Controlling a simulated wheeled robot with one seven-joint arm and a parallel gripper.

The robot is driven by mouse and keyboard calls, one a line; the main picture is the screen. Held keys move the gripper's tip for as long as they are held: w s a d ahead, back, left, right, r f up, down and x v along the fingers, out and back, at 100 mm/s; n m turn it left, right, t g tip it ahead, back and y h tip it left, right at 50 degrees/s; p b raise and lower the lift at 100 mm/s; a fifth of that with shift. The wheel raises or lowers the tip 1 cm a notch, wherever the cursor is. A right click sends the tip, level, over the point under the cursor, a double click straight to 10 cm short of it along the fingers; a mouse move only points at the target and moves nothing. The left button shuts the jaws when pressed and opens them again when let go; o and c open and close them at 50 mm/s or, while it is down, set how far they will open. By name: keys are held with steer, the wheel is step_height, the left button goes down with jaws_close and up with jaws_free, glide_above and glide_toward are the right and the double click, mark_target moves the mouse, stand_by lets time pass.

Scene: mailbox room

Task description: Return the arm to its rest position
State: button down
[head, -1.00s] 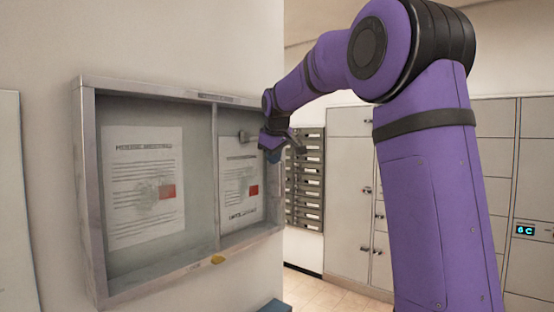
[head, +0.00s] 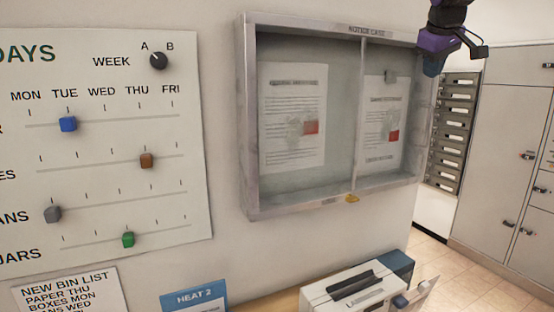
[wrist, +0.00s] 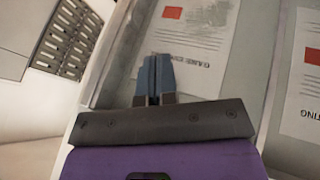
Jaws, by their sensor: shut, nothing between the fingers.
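My purple arm comes in at the top right of the head view, and my gripper (head: 432,66) is in front of the right edge of the notice case (head: 247,120). In the wrist view my gripper (wrist: 155,62) shows its two blue-grey fingers pressed together, with nothing between them. Behind the fingers are the case's frame and a printed notice (wrist: 190,40). The gripper looks apart from the case, but the exact gap cannot be told.
A schedule board (head: 100,200) with coloured sliders is on the wall at left.

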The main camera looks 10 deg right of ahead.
steer(key=s+a+f+m+y, duration=0.1)
steer(key=s+a+f, duration=0.3)
steer(key=s+f, duration=0.3)
steer(key=s+a+f+m+y, duration=0.1)
steer(key=s+a+f, duration=0.4)
steer(key=s, duration=0.9)
steer(key=s+a+f+m+g, duration=0.1)
steer(key=s+a+f, duration=0.4)
steer(key=s+f, duration=0.5)
steer(key=shift+s+f+m+y, duration=0.25)
steer(key=shift+s+m+y, duration=0.15)
steer(key=shift+s, duration=0.25)
